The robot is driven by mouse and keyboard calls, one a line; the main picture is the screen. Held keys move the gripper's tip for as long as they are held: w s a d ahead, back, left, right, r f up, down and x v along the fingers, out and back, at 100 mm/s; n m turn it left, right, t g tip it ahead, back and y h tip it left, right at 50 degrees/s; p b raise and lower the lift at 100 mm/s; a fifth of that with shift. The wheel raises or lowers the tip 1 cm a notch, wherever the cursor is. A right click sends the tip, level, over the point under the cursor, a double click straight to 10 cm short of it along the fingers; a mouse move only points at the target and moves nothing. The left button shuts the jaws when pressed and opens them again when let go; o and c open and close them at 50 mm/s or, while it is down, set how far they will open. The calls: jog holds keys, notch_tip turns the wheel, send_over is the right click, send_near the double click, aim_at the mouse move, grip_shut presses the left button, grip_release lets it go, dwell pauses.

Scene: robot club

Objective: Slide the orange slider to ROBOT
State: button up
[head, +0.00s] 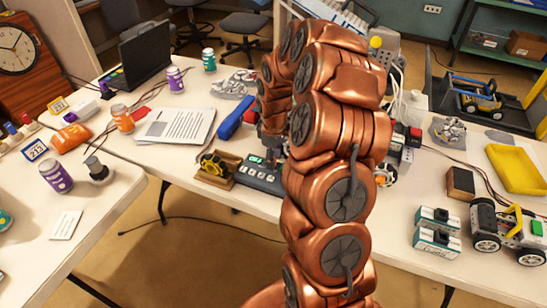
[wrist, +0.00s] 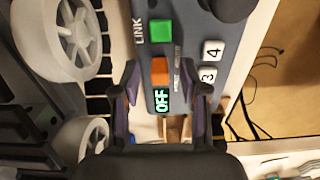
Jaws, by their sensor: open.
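The orange slider (wrist: 160,71) sits on a grey control panel (wrist: 184,30), between a green button (wrist: 161,31) marked LINK and a small display (wrist: 161,101) reading OFF. Small lettering beside the slider is too blurred to read. My gripper (wrist: 160,92) is open, with its dark fingers on either side of the slider and display. I cannot tell whether a finger touches the panel. In the head view the control panel (head: 263,178) lies near the table's front edge, partly hidden by my copper arm; the slider cannot be made out there.
White keys marked 3 (wrist: 208,75) and 4 (wrist: 213,50) lie right of the slider. Pale wheels (wrist: 65,40) crowd the wrist view's left.

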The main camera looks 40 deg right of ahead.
jog(key=shift+f, duration=0.25)
jog(key=shift+c, duration=0.2)
grip_shut()
dwell(0.4)
